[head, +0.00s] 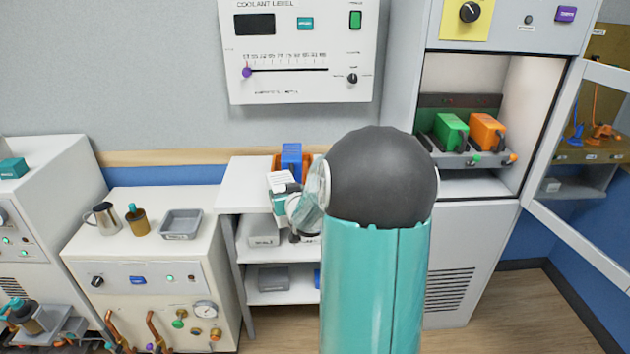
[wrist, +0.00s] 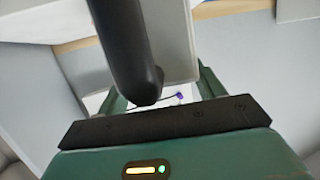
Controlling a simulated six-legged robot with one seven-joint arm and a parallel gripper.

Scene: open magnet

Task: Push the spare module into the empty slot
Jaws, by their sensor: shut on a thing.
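My gripper (wrist: 163,92) is shut on a pale grey block (wrist: 178,40) with a thick dark handle (wrist: 122,45), seen close up in the wrist view. In the head view a white, lined block (head: 281,181) shows at my gripper (head: 291,203), over the small bench; my arm partly covers it. A blue module (head: 291,156) stands upright in an orange holder just behind. I cannot tell which is the spare module. In the open cabinet, a rack holds a green module (head: 450,131) and an orange module (head: 486,131).
The cabinet door (head: 600,160) stands open at the right. The bench (head: 245,185) has lower shelves with grey trays. A machine (head: 140,240) with a jug, bottle and tray on top stands left. A coolant panel (head: 300,50) hangs above. Some floor is clear at right.

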